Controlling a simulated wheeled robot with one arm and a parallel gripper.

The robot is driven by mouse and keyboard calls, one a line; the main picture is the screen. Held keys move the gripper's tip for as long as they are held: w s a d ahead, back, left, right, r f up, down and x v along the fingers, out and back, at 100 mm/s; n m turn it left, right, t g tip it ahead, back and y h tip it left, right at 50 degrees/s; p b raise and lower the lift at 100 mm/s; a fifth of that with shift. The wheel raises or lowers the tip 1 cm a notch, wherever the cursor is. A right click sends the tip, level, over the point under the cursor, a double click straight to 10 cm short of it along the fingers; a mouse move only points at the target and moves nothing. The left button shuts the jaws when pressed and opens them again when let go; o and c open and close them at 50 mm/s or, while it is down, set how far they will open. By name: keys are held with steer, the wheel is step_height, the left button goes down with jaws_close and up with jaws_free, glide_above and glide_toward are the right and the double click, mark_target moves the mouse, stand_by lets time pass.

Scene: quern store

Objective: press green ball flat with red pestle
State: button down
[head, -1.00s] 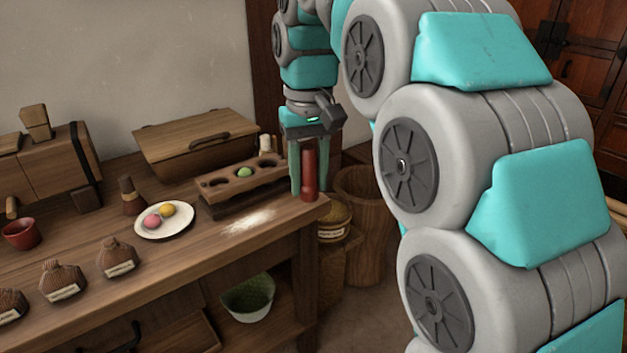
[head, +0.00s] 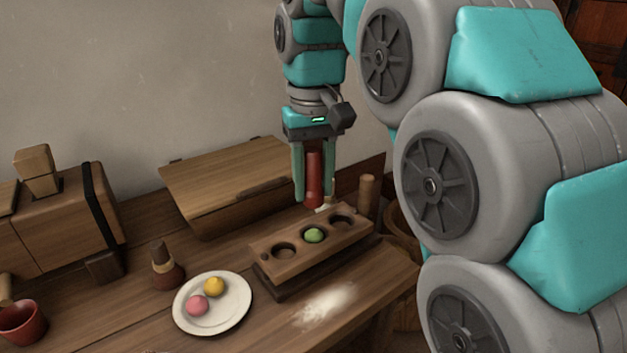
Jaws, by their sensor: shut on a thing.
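The green ball (head: 314,235) sits in the middle hollow of a wooden block (head: 264,254) with several round hollows. The hollows on either side of it look empty. My gripper (head: 314,190) is shut on the red pestle (head: 315,178) and holds it upright. The pestle's lower end shows just above and behind the block in the picture, near the green ball. I cannot tell the exact gap between them.
A white plate (head: 236,318) with a pink ball (head: 197,305) and a yellow ball (head: 213,287) lies left of the block. A lidded wooden box (head: 225,180) stands behind. White powder (head: 325,303) lies in front.

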mark_target(314, 207)
steer(key=shift+s+f+b, duration=0.1)
steer(key=shift+f+b, duration=1.1)
steer(key=shift+f, duration=1.3)
steer(key=shift+f, duration=0.2)
steer(key=shift+f, duration=0.2)
steer(key=shift+f, duration=0.65)
stand_by(1.2)
steer(key=shift+r+p, duration=1.35)
steer(key=shift+r, duration=2.5)
